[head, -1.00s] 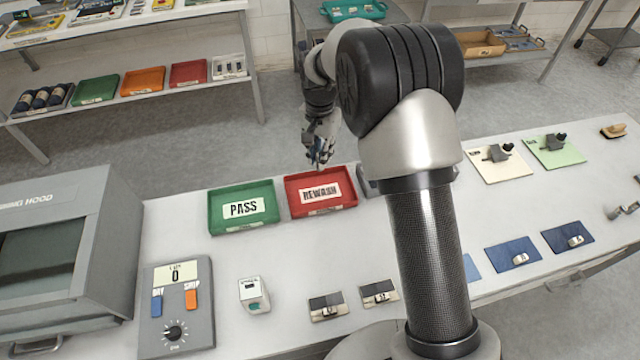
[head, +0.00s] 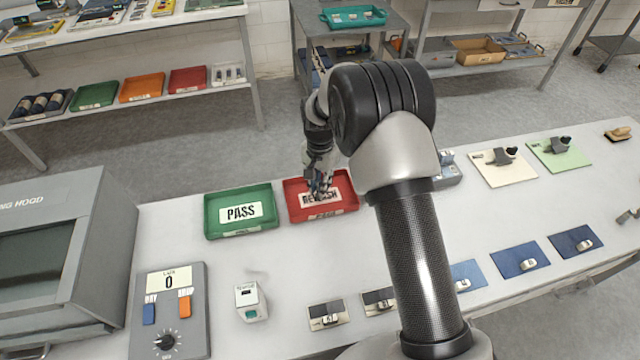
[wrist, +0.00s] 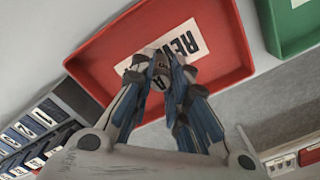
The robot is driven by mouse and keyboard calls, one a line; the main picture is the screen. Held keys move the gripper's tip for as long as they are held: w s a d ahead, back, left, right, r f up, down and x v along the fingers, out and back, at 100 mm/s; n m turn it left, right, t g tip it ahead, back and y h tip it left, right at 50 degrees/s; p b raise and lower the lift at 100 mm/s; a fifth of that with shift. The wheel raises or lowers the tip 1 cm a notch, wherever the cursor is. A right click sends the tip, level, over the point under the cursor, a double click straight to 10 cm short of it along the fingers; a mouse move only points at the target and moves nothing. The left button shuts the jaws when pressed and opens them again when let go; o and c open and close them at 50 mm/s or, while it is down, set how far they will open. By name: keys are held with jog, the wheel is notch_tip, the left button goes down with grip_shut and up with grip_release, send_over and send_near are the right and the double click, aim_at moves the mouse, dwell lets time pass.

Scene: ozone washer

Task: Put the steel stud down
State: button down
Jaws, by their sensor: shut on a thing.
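My gripper (head: 319,186) is over the red REWASH tray (head: 340,207) in the head view, with its fingers pointing down and covering part of the label. In the wrist view my gripper (wrist: 160,70) has its fingertips close together above the red tray (wrist: 105,75) and its white label. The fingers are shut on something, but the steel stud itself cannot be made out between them. I cannot tell whether the fingertips touch the tray floor.
The green PASS tray (head: 240,232) stands just left of the red tray. A grey hood (head: 65,255) and a control panel (head: 170,325) with a dial are at the left. Small blue pads (head: 520,259) lie at the right. The bench in front of the trays is largely clear.

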jog(key=shift+f, duration=0.1)
jog(key=c, duration=1.6)
grip_release()
jog(key=shift+o, duration=0.2)
notch_tip(320, 180, up, 13)
jog(key=p, duration=0.4)
jog(key=s+d+r+n+t, duration=0.1)
jog(key=s+d+r, duration=0.2)
jog(key=s+r, duration=0.45)
jog(key=s+d+r+n+t, duration=0.15)
jog(key=s+d+r, duration=0.3)
jog(key=r, duration=0.55)
jog(key=s+d+r+n+t, duration=0.1)
jog(key=s+d+n, duration=0.1)
jog(key=s, duration=0.9)
jog(key=s+d+r+n+t, duration=0.1)
jog(key=s+d+n, duration=0.1)
jog(key=s, duration=0.9)
jog(key=shift+d, duration=0.15)
